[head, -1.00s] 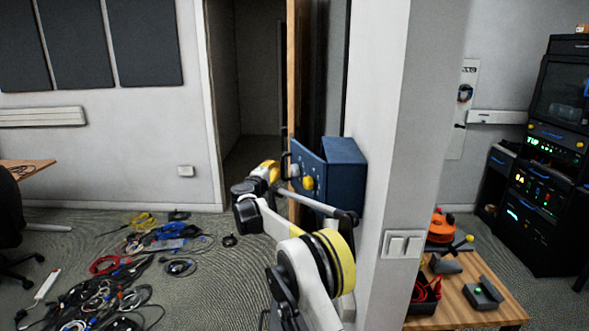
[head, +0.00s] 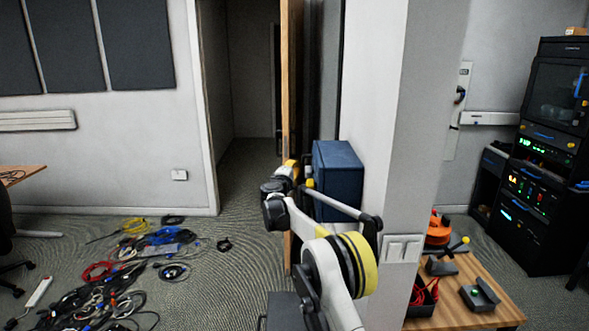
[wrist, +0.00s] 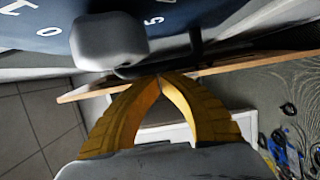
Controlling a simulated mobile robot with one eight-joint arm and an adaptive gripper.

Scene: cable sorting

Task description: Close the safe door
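The safe (head: 338,180) is a blue box against the side of the white pillar in the head view. Its door (wrist: 185,38) fills the top of the wrist view, a dark blue face with white numbers. A rounded grey knob (wrist: 108,40) stands out from it, and a dark bar-like part lies behind the knob. In the head view the door is close to the safe's front, seen almost edge-on; I cannot tell whether it is fully shut. My gripper (wrist: 159,76) has its yellow fingers together at the tips, apparently empty, near the door face.
A wooden door edge (head: 292,80) stands just behind my gripper beside the open doorway. A wooden table (head: 465,290) with tools is right of the pillar (head: 385,120). Tangled cables (head: 110,285) cover the floor at left.

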